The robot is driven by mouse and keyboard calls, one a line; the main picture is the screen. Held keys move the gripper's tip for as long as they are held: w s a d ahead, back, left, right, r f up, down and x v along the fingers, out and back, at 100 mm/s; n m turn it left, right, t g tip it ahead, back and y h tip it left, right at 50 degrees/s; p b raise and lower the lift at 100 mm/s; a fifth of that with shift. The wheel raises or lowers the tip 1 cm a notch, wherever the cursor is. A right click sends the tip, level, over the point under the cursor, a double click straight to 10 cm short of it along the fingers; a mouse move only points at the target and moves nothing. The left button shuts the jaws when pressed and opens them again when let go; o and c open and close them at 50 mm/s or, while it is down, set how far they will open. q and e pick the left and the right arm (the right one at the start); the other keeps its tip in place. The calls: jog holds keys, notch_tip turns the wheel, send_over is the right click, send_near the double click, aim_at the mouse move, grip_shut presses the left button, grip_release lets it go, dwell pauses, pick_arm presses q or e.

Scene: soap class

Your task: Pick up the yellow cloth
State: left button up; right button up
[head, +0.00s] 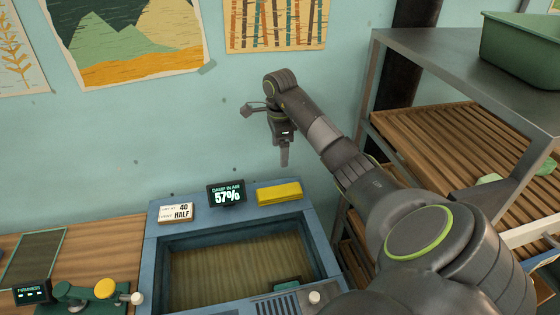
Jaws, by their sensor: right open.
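The yellow cloth (279,194) lies folded flat on the back rim of a blue box (153,262), at the right of the small dark display. My right gripper (284,158) hangs in the air above the cloth, pointing down, with a clear gap between them. It is open and holds nothing. My right arm comes in from the lower right and covers part of the box's right side. My left gripper is not in view.
A shelf unit with wooden slats (440,143) stands at the right, with a green bin (520,48) on top. A firmness gauge (33,292) is at the lower left.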

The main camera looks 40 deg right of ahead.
notch_tip(320, 180, down, 3)
jog(key=b, duration=0.9)
send_over(282, 189)
jog(key=f, duration=0.7)
jog(key=shift+w+a+f, duration=0.1)
jog(key=shift+w+f, duration=0.2)
jog(key=shift+w, duration=0.05)
jog(key=shift+f+b, duration=0.6)
jog(key=shift+b, duration=0.15)
jog(key=shift+s+f+b, duration=0.1)
jog(key=shift+f+b, duration=0.25)
jog(key=shift+f, duration=0.05)
jog(key=f, duration=0.1)
jog(key=f+b, duration=0.1)
jog(key=f, duration=0.1)
jog(key=shift+s+f+b, duration=0.3)
jog(key=shift+b, duration=0.1)
jog(key=shift+f, duration=0.3)
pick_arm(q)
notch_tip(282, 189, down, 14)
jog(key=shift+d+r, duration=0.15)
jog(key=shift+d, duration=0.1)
pick_arm(e)
jog(key=c, duration=1.1)
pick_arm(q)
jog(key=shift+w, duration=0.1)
pick_arm(e)
jog(key=shift+o, duration=0.2)
jog(key=shift+r, duration=0.1)
